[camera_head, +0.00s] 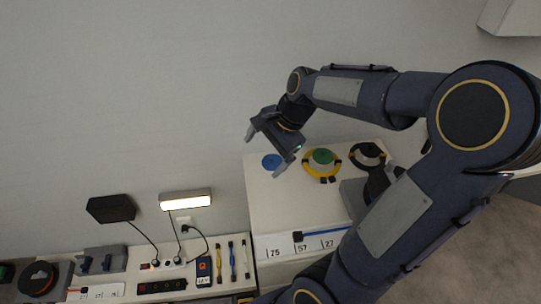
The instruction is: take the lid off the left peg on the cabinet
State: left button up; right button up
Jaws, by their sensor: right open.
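The white cabinet (280,222) stands in the middle right, with a row of round pieces along the back of its top. A small blue disc (271,161) is leftmost, a green round piece (322,156) inside a yellow ring is in the middle, and a black ring (367,154) is at the right. I cannot tell which is the lid, and no peg shows clearly. My right gripper (265,151) is open and empty, its fingers spread near the blue disc, one fingertip close to the disc's right side. My left gripper is not in view.
A lower white bench (130,277) on the left holds tools, plugs and cables. A black box (111,208) and a lit lamp (185,200) are on the wall above it. A number strip (305,244) lies along the cabinet's front. My right arm hides the cabinet's right side.

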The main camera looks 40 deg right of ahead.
jog(key=w+d+f+m+g+h+p, duration=0.1)
jog(key=w+d+f+m+g, duration=0.1)
jog(key=w+d+f+m, duration=0.4)
jog(key=m+g+h+p, duration=0.1)
jog(key=m+h, duration=0.2)
jog(key=m, duration=0.6)
send_over(273, 156)
jog(key=f, duration=0.7)
jog(key=shift+w+d, duration=0.25)
jog(key=shift+w, duration=0.05)
jog(key=shift+f+m, duration=0.3)
jog(key=shift+f, duration=0.15)
jog(key=f, duration=0.2)
jog(key=f+p, duration=0.1)
jog(key=f, duration=0.1)
jog(key=f+p, duration=0.1)
jog(key=f, duration=0.1)
jog(key=shift+s+a+f, duration=0.15)
jog(key=shift+s+a, duration=0.2)
jog(key=shift+s, duration=0.05)
jog(key=shift+w+f, duration=0.1)
jog(key=shift+f, duration=0.25)
jog(key=shift+c, duration=0.4)
jog(key=c, duration=0.9)
